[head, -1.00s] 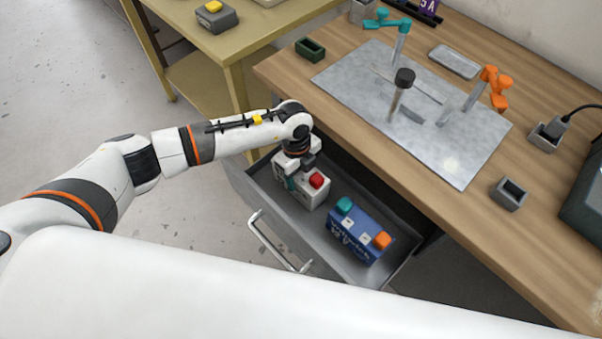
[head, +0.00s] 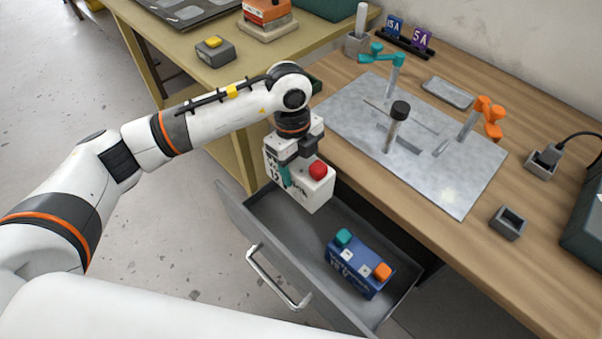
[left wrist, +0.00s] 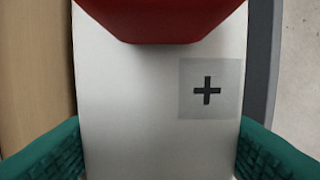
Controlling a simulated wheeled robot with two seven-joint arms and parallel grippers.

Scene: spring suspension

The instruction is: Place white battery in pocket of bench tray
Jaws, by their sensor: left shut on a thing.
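My left gripper (head: 294,172) is shut on the white battery (head: 316,193), which has a red terminal cap on top. The battery hangs above the back part of the open drawer. In the left wrist view the battery's pale top (left wrist: 130,100) lies between the two teal finger pads, with a plus mark and the red cap showing. A grey metal tray or plate (head: 450,190) lies on the wooden bench, with a teal clamp (head: 378,54), an orange clamp (head: 489,117) and a dark-capped post on it. I cannot make out which part is the pocket. My right gripper is not in view.
A blue battery (head: 358,270) with teal and orange caps stands in the drawer (head: 300,245), whose handle faces the lower left. Small grey holders (head: 508,223) stand on the bench's right side. A yellowish side table stands behind my left arm.

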